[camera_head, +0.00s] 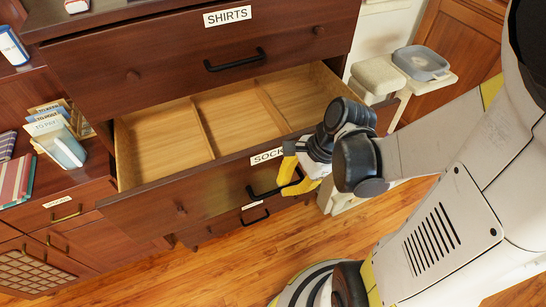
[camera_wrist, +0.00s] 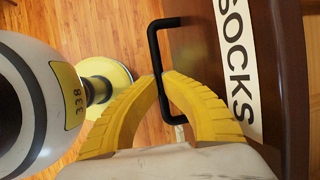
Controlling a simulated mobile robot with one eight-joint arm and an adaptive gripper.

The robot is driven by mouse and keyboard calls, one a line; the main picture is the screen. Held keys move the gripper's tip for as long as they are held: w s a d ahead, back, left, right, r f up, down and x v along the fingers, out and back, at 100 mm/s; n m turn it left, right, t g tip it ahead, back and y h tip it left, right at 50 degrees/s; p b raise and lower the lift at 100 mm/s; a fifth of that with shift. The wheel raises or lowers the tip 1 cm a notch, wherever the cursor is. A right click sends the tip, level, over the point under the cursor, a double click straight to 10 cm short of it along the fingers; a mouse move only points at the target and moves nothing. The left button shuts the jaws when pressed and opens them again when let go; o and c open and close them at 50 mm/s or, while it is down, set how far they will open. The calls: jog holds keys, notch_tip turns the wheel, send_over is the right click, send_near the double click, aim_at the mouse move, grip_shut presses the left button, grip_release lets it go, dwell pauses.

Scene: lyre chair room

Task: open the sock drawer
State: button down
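The sock drawer (camera_head: 205,197), dark wood with a white SOCKS label (camera_head: 266,156), is pulled well out below the shirts drawer. Its pale wooden inside is empty and split by dividers. My gripper (camera_head: 281,188) is at the black handle (camera_head: 255,193) on its front. In the wrist view, the yellow fingertips (camera_wrist: 162,77) close together around the handle bar (camera_wrist: 153,48). Part of the bar is hidden by the fingers. The SOCKS label (camera_wrist: 237,65) shows beside them.
The shirts drawer (camera_head: 150,68) above is shut. Another drawer handle (camera_head: 256,218) is below. A side cabinet with card packets (camera_head: 62,148) stands left. A stool with a grey tray (camera_head: 421,62) stands at the back right. Wooden floor (camera_head: 225,268) is clear in front.

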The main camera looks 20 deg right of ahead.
jog(key=shift+s+f, duration=0.1)
jog(key=shift+s, duration=0.05)
jog(key=c, duration=1.5)
grip_release()
jog(key=shift+o, duration=0.2)
jog(key=v, duration=1.2)
